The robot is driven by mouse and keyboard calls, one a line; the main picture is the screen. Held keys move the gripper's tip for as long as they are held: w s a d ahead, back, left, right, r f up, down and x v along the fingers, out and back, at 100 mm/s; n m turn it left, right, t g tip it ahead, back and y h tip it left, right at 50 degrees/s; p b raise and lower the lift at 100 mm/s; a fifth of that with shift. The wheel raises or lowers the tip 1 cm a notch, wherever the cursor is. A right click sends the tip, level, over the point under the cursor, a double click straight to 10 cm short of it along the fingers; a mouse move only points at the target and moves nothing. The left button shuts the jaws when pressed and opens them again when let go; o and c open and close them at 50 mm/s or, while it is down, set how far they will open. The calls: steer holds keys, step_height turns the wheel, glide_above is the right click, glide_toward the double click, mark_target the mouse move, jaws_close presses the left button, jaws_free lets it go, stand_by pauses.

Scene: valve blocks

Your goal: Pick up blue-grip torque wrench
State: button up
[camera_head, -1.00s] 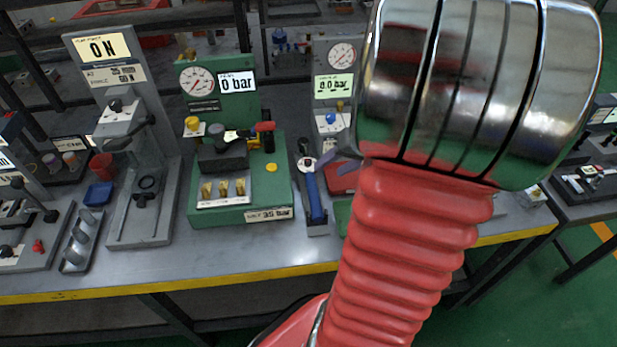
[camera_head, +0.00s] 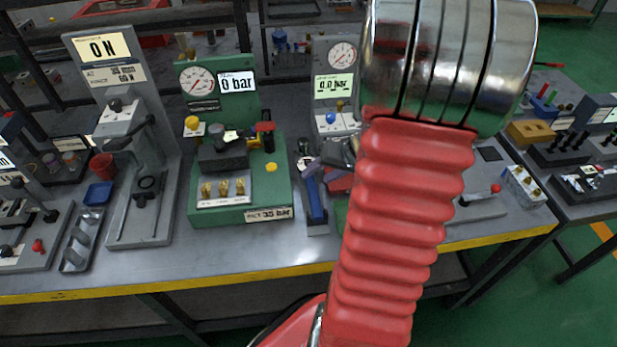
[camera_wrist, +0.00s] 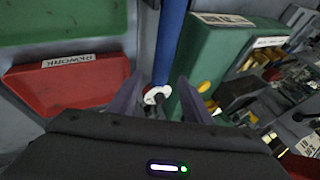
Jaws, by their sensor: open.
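The blue-grip torque wrench (camera_head: 314,198) lies in a grey holder on the bench, just right of the green valve block. Its blue grip points toward the bench's front edge. In the wrist view the blue grip (camera_wrist: 171,42) runs up from a white ring near the wrench head. My gripper (camera_wrist: 159,77) is open, with one grey-purple finger on each side of the wrench near that ring. In the head view my gripper (camera_head: 322,163) shows partly at the wrench's head end, and my arm hides the rest. I cannot tell whether the fingers touch the wrench.
The green valve block (camera_head: 240,205) with gauge and levers stands close left of the wrench; its side (camera_wrist: 200,65) is near a finger in the wrist view. A red bin (camera_wrist: 65,85) and a green bin (camera_wrist: 60,20) lie on the other side. The bench front is clear.

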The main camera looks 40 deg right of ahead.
mark_target(313, 178)
steer(key=shift+x, duration=1.75)
steer(key=shift+r, duration=0.1)
steer(key=shift+c, duration=0.2)
jaws_close()
